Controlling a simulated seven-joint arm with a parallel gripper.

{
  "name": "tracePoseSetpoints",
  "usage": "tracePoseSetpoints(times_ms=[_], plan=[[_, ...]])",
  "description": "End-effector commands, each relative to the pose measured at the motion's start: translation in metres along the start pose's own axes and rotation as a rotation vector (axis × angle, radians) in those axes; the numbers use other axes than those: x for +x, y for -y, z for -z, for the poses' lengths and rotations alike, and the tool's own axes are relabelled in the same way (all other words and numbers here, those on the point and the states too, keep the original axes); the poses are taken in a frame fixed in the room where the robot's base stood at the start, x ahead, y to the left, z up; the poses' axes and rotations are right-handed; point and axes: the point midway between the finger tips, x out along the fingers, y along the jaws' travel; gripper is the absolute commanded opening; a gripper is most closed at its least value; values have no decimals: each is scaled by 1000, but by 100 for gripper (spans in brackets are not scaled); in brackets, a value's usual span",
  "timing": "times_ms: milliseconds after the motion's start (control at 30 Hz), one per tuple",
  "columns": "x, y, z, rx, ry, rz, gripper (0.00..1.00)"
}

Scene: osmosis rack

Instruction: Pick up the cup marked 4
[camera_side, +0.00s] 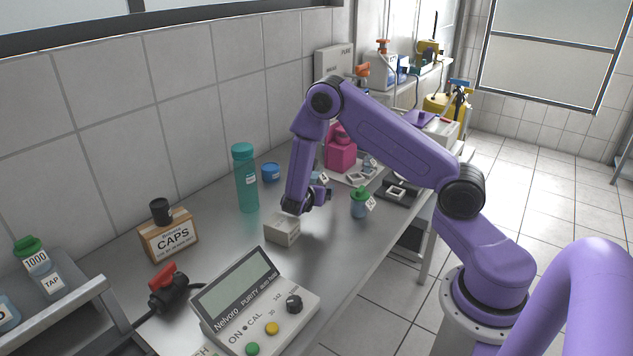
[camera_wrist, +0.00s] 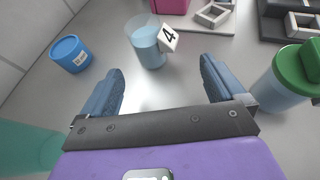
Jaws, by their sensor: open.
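The cup marked 4 (camera_wrist: 148,47) is a clear cup of bluish liquid with a white tag reading 4. In the wrist view it stands on the metal bench, ahead of my gripper and roughly between the lines of its fingers. In the side view the cup (camera_side: 317,179) is partly hidden behind my wrist. My gripper (camera_wrist: 160,85) is open, with its two blue fingers apart and nothing between them. It also shows in the side view (camera_side: 310,203), low over the bench and short of the cup.
A green-capped bottle (camera_wrist: 287,80) stands close on the right; a teal bottle (camera_side: 246,180) is on the left. A blue tub (camera_wrist: 70,54) sits left of the cup. A pink container (camera_side: 340,152) and pale tray are behind. A small grey block (camera_side: 282,230) lies in front.

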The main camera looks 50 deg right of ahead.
Motion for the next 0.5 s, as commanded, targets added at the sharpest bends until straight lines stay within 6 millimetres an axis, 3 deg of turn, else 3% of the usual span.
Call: tracePoseSetpoints(times_ms=[200,500], plan=[[33,0,0,0,0,2,96],[54,-3,-3,2,0,2,96]])
